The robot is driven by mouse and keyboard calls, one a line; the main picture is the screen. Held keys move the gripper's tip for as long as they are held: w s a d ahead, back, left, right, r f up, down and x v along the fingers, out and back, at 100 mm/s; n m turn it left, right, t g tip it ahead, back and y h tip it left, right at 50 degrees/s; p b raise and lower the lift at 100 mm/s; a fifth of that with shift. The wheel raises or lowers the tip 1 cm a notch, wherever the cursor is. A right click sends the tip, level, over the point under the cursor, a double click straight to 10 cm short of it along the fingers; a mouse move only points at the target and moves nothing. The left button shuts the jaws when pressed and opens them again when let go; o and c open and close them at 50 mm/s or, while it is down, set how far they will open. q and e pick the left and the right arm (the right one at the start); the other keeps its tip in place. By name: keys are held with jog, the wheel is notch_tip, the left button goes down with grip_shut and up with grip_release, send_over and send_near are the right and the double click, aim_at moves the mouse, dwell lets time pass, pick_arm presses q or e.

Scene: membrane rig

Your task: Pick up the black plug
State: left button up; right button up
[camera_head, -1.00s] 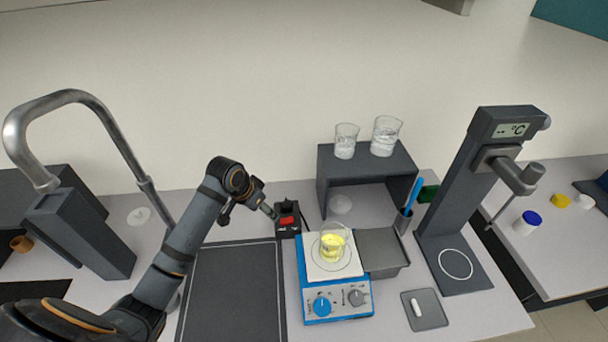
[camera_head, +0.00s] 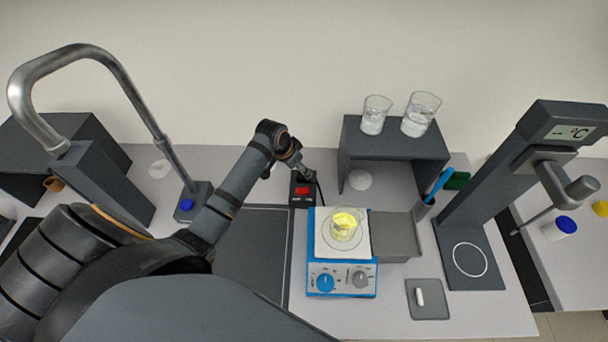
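A small black socket box with a red switch (camera_head: 302,191) stands behind the hotplate, with a thin dark cable curving at its right side. My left gripper (camera_head: 304,173) reaches in from the left, with its fingertips at the back top of this box. The black plug was on the back of the box earlier; now the gripper covers that spot and I cannot make the plug out clearly. The fingers are too small to tell whether they are open or shut on it. My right gripper is not in view.
A blue and white hotplate (camera_head: 322,277) holds a beaker of yellow liquid (camera_head: 344,226). A grey tray (camera_head: 397,252) sits right of it. A dark shelf (camera_head: 402,146) carries two glass beakers. A tall stand with a °C display (camera_head: 562,133) is at right.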

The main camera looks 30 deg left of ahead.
pick_arm(q)
jog(key=p+x, duration=0.1)
jog(key=x, duration=0.3)
jog(key=shift+s+d, duration=0.1)
jog(key=shift+d, duration=0.05)
jog(key=c, duration=0.5)
jog(key=shift+r, duration=0.1)
jog(key=shift+c, duration=1)
jog(key=c, duration=0.5)
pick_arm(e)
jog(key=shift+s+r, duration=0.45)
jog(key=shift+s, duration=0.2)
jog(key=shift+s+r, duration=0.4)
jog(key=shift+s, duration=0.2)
